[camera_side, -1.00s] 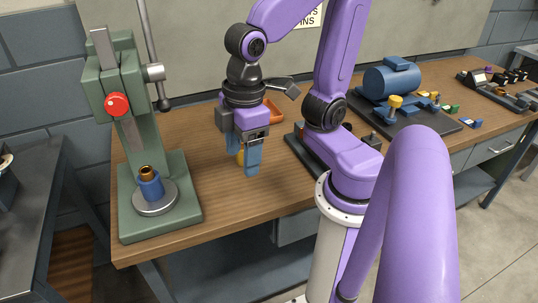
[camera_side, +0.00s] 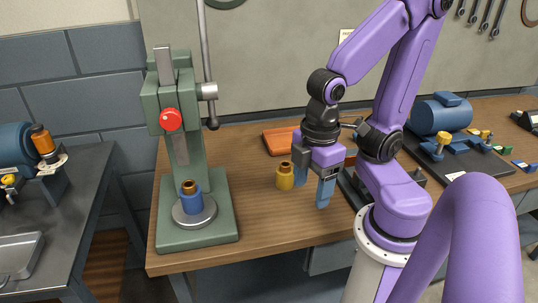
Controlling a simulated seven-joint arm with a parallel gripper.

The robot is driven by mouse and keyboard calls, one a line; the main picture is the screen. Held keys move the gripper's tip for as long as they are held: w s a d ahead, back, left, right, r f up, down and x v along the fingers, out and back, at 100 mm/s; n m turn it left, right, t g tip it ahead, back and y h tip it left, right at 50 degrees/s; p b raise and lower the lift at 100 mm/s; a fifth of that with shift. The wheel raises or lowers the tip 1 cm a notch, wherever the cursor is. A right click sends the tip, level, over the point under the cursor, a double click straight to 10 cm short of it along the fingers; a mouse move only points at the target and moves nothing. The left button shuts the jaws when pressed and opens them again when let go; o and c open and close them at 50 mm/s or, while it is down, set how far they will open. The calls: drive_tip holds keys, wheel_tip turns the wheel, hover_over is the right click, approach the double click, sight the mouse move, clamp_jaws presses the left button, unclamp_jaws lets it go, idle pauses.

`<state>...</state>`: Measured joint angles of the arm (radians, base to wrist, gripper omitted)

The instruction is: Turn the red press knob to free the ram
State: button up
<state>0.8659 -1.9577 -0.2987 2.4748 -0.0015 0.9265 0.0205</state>
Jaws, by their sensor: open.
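The red press knob (camera_side: 171,119) sits on the front of the green arbor press head (camera_side: 150,104), at the left of the wooden bench. The grey ram (camera_side: 181,149) hangs below the head, above a blue cylinder with a bronze bush (camera_side: 190,193) on the round steel plate (camera_side: 192,216). The ram's lower end is apart from the bush. My gripper (camera_side: 311,193) is open and empty, fingers pointing down, well to the right of the press. It touches neither the knob nor the press.
A yellow cylinder with a brown top (camera_side: 285,177) stands just left of my gripper. An orange tray (camera_side: 280,140) lies behind it. The press lever (camera_side: 205,60) rises beside the press head. A blue motor assembly (camera_side: 444,128) is at the right. Bench between press and yellow cylinder is clear.

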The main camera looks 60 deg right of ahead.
drive_tip(key=m+t+h, duration=0.2)
drive_tip(key=m+t, duration=0.1)
drive_tip(key=m, duration=1.2)
approach(168, 112)
drive_tip(key=a, duration=0.4)
wheel_tip(168, 112, up, 6)
drive_tip(key=s+m+h, duration=0.1)
drive_tip(key=s+m, duration=0.1)
drive_tip(key=m, duration=0.4)
drive_tip(key=shift+d+r+h, duration=0.25)
drive_tip(key=shift+d+h, duration=0.05)
drive_tip(key=shift+d, duration=0.05)
drive_tip(key=shift+f, duration=0.1)
drive_tip(key=shift+x, duration=8.55)
drive_tip(key=shift+c, duration=0.3)
